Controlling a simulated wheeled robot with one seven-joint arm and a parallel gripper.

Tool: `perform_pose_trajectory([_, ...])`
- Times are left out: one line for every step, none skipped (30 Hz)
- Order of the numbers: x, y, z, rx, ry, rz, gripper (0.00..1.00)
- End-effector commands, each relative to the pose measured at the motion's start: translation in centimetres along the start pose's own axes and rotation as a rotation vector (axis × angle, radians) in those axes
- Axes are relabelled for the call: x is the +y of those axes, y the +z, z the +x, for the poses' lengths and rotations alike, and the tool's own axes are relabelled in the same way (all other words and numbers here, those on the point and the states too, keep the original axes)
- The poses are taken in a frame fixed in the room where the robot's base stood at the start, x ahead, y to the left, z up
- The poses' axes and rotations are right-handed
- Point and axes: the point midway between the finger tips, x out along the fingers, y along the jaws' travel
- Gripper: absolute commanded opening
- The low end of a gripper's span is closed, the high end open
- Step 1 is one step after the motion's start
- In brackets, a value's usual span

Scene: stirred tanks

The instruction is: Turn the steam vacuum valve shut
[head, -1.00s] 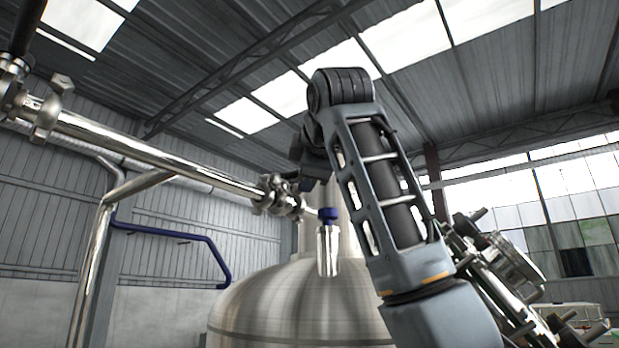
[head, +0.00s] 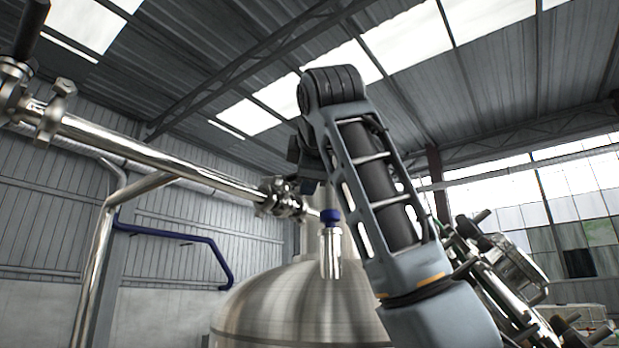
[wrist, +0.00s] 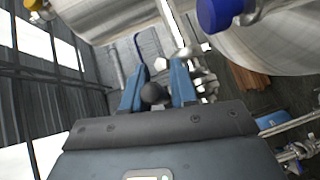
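In the wrist view my gripper (wrist: 158,64) has its two blue fingers apart. A dark rounded knob (wrist: 153,95), apparently the end of a valve handle, shows between them, closer to the left finger, with a gap to the right finger. I cannot tell whether it touches the left finger or how far the handle is turned. In the head view a metal pipe joint (head: 280,197) sits at the end of the slanting pipe, partly beside my wrist. My fingers are hidden there by my arm. No label marks the steam vacuum valve.
A domed steel tank (head: 300,305) stands below the pipe. A blue-topped metal fitting (head: 330,250) is close to my arm; a blue knob (wrist: 218,14) shows in the wrist view. A shiny pipe (head: 150,150) runs across the left, and a blue rail (head: 180,235) lies behind.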

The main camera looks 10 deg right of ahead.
Motion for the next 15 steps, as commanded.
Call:
perform_pose_trajectory([0.0, 0.0, -0.3, 0.001, 0.002, 0.0, 0.27])
perform_pose_trajectory([0.0, 0.0, -0.5, 0.001, 0.002, 0.0, 0.27])
perform_pose_trajectory([-0.1, 0.0, -0.9, 0.001, 0.002, 0.0, 0.27])
perform_pose_trajectory([-0.1, 0.0, -1.2, 0.001, 0.003, 0.0, 0.27])
perform_pose_trajectory([-0.1, 0.0, -1.7, 0.002, 0.003, 0.0, 0.27])
perform_pose_trajectory([-0.2, 0.0, -2.4, 0.002, 0.004, 0.0, 0.27])
perform_pose_trajectory([-0.2, 0.0, -2.9, 0.002, 0.004, 0.0, 0.27])
perform_pose_trajectory([-0.1, 0.0, -3.4, 0.002, 0.004, 0.0, 0.27])
perform_pose_trajectory([-0.1, 0.0, -4.1, 0.002, 0.005, 0.0, 0.27])
perform_pose_trajectory([-0.2, 0.0, -4.6, 0.001, 0.003, 0.0, 0.27])
perform_pose_trajectory([-0.2, 0.0, -5.0, 0.002, 0.004, 0.0, 0.27])
perform_pose_trajectory([-0.2, 0.0, -5.6, 0.001, 0.003, 0.0, 0.27])
perform_pose_trajectory([-0.1, 0.0, -6.0, 0.002, 0.003, 0.0, 0.27])
perform_pose_trajectory([-0.1, 0.0, -6.4, 0.001, 0.003, 0.0, 0.27])
perform_pose_trajectory([-0.1, 0.0, -6.8, 0.001, 0.002, 0.0, 0.27])
